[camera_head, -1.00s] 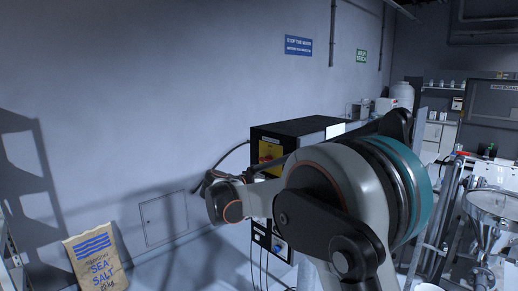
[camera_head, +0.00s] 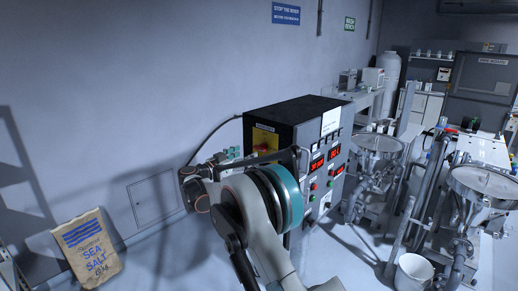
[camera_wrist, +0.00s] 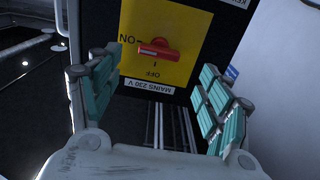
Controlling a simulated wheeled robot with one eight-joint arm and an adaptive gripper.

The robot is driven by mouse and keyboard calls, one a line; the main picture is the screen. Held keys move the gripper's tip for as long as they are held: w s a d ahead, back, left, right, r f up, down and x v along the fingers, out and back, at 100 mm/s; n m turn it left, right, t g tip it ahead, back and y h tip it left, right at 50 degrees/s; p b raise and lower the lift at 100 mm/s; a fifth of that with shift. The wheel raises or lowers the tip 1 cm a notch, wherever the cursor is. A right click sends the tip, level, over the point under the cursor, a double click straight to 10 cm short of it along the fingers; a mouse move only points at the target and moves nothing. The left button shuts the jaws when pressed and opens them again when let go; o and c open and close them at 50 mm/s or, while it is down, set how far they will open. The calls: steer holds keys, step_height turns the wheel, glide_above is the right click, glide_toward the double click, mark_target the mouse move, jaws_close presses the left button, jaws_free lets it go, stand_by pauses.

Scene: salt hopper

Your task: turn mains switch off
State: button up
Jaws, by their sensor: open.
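The mains switch (camera_wrist: 158,47) is a red rotary handle on a yellow plate (camera_wrist: 185,22). In the wrist view its bar lies roughly level, in line with the upside-down ON mark on the left; OFF is marked below it. A "MAINS 230 V" label (camera_wrist: 149,87) sits under the plate. In the head view the yellow plate (camera_head: 262,136) is on the left side of the dark control cabinet (camera_head: 290,112). My gripper (camera_wrist: 157,64) is open and empty, its teal-padded fingers on either side of the handle in the picture. Contact with the handle cannot be told.
The cabinet's front (camera_head: 326,165) carries red displays and buttons. A cable runs from the cabinet toward the wall. Steel hoppers (camera_head: 375,146) stand to the right. A sea salt sack (camera_head: 88,250) leans at the lower left, with bare floor between.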

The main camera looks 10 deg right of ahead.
mark_target(258, 149)
steer(key=x, duration=0.9)
steer(key=shift+p, duration=0.4)
steer(key=c, duration=1.1)
